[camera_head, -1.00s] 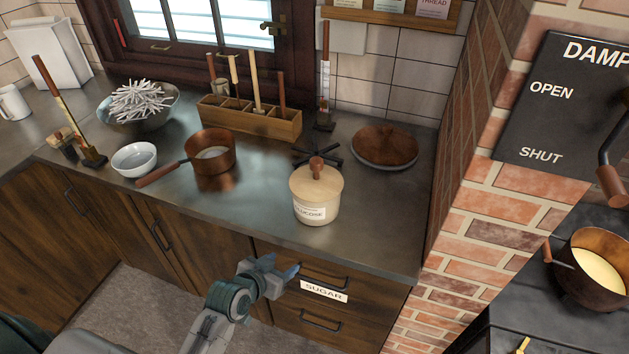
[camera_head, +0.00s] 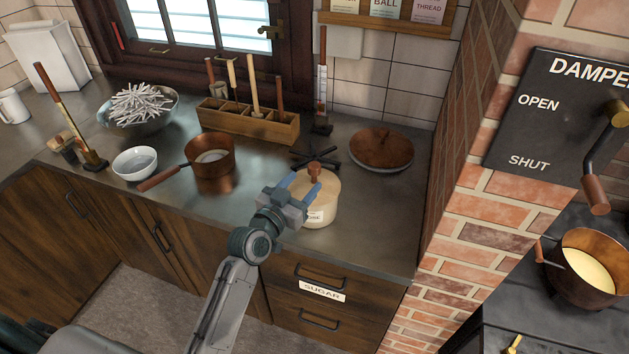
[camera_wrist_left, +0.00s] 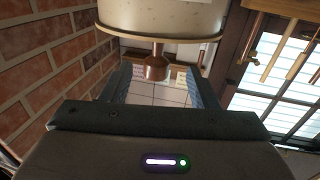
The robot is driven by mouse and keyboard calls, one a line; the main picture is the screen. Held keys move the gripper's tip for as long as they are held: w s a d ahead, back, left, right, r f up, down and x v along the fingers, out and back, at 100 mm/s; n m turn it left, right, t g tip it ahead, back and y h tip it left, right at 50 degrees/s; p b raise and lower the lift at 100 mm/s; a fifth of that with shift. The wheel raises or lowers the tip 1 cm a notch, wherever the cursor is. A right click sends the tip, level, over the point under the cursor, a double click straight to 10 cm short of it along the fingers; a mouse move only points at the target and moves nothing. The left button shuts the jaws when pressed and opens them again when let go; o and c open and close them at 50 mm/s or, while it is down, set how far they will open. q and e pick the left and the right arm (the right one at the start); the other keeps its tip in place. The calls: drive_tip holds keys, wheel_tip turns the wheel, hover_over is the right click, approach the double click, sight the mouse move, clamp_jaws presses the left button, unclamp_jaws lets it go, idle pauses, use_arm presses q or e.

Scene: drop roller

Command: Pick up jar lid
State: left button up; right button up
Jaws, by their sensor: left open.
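The cream jar (camera_head: 322,213) stands upright on the counter near its front edge, its label partly covered by my gripper. Its cream lid (camera_head: 327,187) sits on top, with a reddish-brown knob (camera_head: 314,171). My left gripper (camera_head: 305,183) is open at the jar's top, its blue fingers reaching toward the knob from the front left. In the left wrist view the knob (camera_wrist_left: 156,66) shows between or just beyond the finger tips, and the lid's rim (camera_wrist_left: 115,30) is above it. I cannot tell whether the fingers touch the knob. My right gripper is not in view.
A copper pan (camera_head: 209,158) and a white bowl (camera_head: 135,162) stand left of the jar. A black trivet (camera_head: 312,159) and a round copper-coloured lid (camera_head: 382,149) lie behind it. A wooden rack (camera_head: 250,123) stands at the back. A brick pillar (camera_head: 480,190) rises at right.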

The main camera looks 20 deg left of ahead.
sight(311, 174)
use_arm(q)
drive_tip(key=shift+w+d+r+p, duration=0.2)
drive_tip(key=shift+w+p, duration=0.2)
drive_tip(key=shift+w, duration=0.25)
drive_tip(key=p+x, duration=0.1)
drive_tip(key=x, duration=0.2)
drive_tip(key=shift+w+d+r+p, duration=0.2)
drive_tip(key=shift+p, duration=0.15)
drive_tip(key=shift+w+d+f, duration=0.1)
drive_tip(key=shift+w+f, duration=0.1)
drive_tip(key=shift+w, duration=0.25)
drive_tip(key=shift+s, duration=0.1)
drive_tip(key=c, duration=1)
